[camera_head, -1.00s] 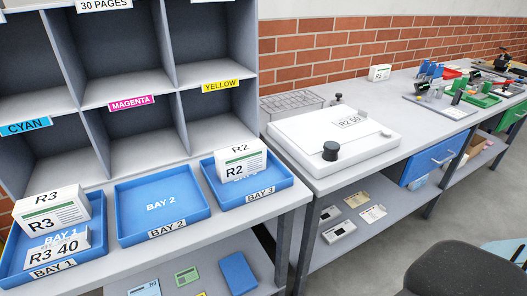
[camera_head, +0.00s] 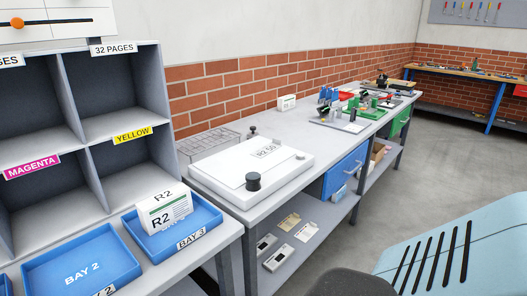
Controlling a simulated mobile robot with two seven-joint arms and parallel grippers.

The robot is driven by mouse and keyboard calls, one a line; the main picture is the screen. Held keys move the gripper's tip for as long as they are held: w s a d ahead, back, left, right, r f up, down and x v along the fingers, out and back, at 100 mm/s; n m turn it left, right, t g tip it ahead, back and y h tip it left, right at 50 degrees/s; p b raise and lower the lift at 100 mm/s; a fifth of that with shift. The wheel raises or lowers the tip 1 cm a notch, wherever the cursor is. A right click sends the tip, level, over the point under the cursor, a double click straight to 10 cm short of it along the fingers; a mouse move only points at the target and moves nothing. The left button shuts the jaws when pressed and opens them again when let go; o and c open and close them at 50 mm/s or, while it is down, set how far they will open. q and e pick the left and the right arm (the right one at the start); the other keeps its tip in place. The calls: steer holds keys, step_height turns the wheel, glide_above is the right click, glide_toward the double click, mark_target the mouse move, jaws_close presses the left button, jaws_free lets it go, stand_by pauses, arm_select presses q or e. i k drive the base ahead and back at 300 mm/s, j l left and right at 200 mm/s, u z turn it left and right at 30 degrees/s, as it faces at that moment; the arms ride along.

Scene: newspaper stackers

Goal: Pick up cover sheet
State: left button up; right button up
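A small white sheet marked "R2 50" (camera_head: 267,151) lies on top of a flat white machine (camera_head: 225,168) on the bench. I cannot tell for sure whether it is the cover sheet. A white block marked "R2" (camera_head: 164,208) sits in the blue tray labelled BAY 3 (camera_head: 206,214). Neither of my grippers is in view.
An empty blue BAY 2 tray (camera_head: 82,262) is at the lower left, below grey shelf compartments. A black knob (camera_head: 253,181) stands on the white machine. Tools and coloured bins (camera_head: 365,107) are farther along the bench.

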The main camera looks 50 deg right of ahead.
mark_target(276, 144)
steer(key=j, duration=0.2)
steer(key=i+j, duration=0.15)
steer(key=j+z, duration=0.1)
steer(key=z, duration=1.2)
